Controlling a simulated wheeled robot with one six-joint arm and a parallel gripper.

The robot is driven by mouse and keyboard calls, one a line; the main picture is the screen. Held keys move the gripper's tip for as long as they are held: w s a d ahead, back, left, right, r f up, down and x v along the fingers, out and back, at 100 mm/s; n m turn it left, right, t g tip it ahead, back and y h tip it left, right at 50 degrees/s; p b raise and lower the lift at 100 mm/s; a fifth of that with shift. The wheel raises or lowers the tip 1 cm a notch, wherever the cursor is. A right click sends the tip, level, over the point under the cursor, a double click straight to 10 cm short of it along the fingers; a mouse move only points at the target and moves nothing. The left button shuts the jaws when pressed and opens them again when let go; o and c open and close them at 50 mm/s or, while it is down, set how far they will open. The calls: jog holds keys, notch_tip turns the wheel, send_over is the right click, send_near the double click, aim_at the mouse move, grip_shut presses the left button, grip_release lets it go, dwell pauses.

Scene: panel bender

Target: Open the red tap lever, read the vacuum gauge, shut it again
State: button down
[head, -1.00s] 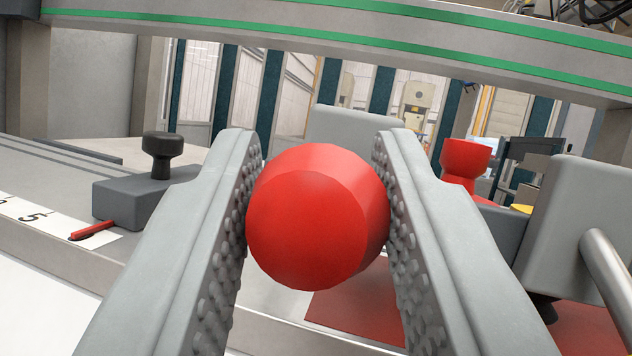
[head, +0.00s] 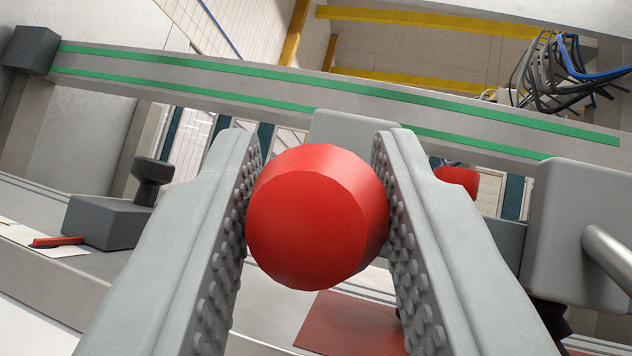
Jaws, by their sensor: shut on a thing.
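The red knob (head: 318,217) of the tap lever fills the middle of the head view. My gripper (head: 316,205) is shut on it, one studded grey finger pressed to each side. The knob hides whatever lies straight behind it, so the lever's shaft is not visible. A second red part (head: 457,180) shows partly beyond the right finger; I cannot tell what it is. No vacuum gauge face can be made out in this view.
A grey block (head: 585,235) with a metal bar stands close on the right. A dark block with a black knob (head: 107,222) sits at left beside a red pointer (head: 58,241). A green-striped beam (head: 300,88) crosses behind. A dark red patch (head: 350,325) lies below.

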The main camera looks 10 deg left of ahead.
jog(key=c, duration=1.1)
grip_release()
jog(key=v, duration=1.7)
jog(key=shift+s+d+f, duration=0.1)
jog(key=shift+s, duration=0.1)
